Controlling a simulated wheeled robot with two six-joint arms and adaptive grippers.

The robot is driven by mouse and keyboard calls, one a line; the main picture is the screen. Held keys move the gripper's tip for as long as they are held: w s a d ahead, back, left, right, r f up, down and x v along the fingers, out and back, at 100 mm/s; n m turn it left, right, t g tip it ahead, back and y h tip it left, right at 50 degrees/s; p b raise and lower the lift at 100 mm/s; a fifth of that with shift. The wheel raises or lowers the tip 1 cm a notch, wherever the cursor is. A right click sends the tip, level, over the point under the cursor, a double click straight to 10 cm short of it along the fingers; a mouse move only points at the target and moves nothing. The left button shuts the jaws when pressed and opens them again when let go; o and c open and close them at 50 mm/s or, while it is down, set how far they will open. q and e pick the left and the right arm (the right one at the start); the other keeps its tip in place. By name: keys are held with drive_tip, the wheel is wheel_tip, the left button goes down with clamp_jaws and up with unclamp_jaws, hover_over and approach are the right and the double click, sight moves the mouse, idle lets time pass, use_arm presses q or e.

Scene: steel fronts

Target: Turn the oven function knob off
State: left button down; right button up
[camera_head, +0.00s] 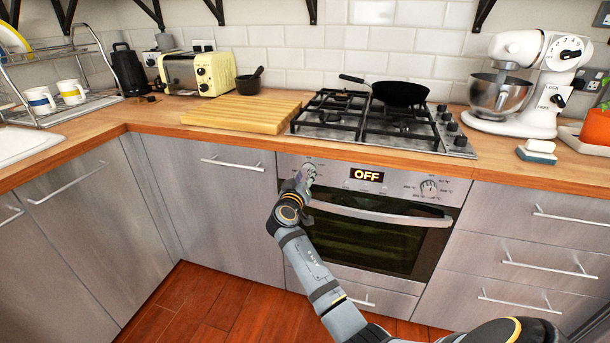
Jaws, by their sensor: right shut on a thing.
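The oven (385,245) is set under the counter, with a steel control panel. Its display (367,175) reads OFF. My right gripper (306,174) is at the left end of the panel, shut on the oven function knob, which it mostly covers. The knob's pointer and exact angle are hidden. A second knob (429,188) is at the right end of the panel, apart from my gripper. My left gripper is not in view.
The oven door handle (380,213) runs just below my right gripper. Above, the wooden counter edge overhangs the panel. A gas hob (345,118) with a black pan (400,93) sits on top. The floor (205,305) before the left cabinets is clear.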

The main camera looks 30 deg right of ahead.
drive_tip(key=n+p, duration=0.1)
drive_tip(key=n, duration=0.2)
drive_tip(key=shift+r, duration=0.15)
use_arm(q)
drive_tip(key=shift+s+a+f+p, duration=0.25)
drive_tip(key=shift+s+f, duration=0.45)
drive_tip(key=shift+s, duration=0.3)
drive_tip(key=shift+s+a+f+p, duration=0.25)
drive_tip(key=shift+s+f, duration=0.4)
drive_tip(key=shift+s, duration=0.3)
use_arm(e)
drive_tip(key=shift+a+n, duration=0.1)
drive_tip(key=shift+n, duration=1.1)
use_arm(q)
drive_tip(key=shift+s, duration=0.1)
use_arm(e)
drive_tip(key=o, duration=1.2)
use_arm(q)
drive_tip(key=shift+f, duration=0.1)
use_arm(e)
drive_tip(key=shift+a, duration=0.1)
drive_tip(key=v, duration=0.7)
drive_tip(key=shift+a, duration=0.15)
